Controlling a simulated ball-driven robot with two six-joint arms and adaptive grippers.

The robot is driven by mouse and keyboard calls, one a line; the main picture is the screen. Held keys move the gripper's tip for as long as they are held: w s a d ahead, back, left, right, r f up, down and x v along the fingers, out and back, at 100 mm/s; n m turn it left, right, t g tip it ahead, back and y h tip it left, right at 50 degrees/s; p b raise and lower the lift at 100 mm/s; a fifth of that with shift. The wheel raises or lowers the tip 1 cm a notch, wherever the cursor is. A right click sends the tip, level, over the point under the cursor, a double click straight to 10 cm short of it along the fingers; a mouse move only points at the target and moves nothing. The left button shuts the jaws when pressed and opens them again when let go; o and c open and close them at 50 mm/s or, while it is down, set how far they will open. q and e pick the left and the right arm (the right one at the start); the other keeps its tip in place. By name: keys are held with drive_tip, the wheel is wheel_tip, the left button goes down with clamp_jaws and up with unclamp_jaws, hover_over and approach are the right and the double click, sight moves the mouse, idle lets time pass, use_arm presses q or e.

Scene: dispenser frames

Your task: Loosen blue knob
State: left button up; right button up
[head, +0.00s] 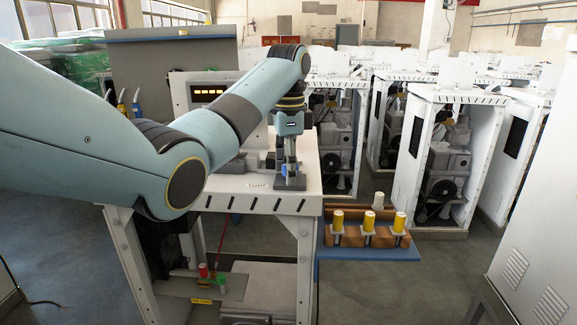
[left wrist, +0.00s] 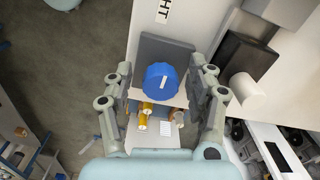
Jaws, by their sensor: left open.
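The blue knob (left wrist: 162,80) shows in the left wrist view as a round blue cap with a white line on its face. It stands in front of a dark grey block (left wrist: 158,52). My left gripper (left wrist: 161,88) is open, with one finger to each side of the knob and a visible gap on both sides. In the head view my left gripper (head: 290,165) points down over the white top of the dispenser frame (head: 235,188). The gripper largely hides the knob there. My right gripper is in neither view.
Brass fittings (left wrist: 146,108) sit just below the knob in the wrist view. A white cylinder (left wrist: 247,90) on a dark block stands to the right. In the head view, a brown rack (head: 352,238) with yellow-topped cylinders sits on a blue shelf (head: 370,254). More white frames (head: 437,165) stand behind.

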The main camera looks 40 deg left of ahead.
use_arm(q)
drive_tip(key=shift+w+f, duration=0.1)
drive_tip(key=shift+w, duration=0.05)
drive_tip(key=shift+c, duration=0.5)
drive_tip(key=c, duration=1)
drive_tip(key=shift+c, duration=0.2)
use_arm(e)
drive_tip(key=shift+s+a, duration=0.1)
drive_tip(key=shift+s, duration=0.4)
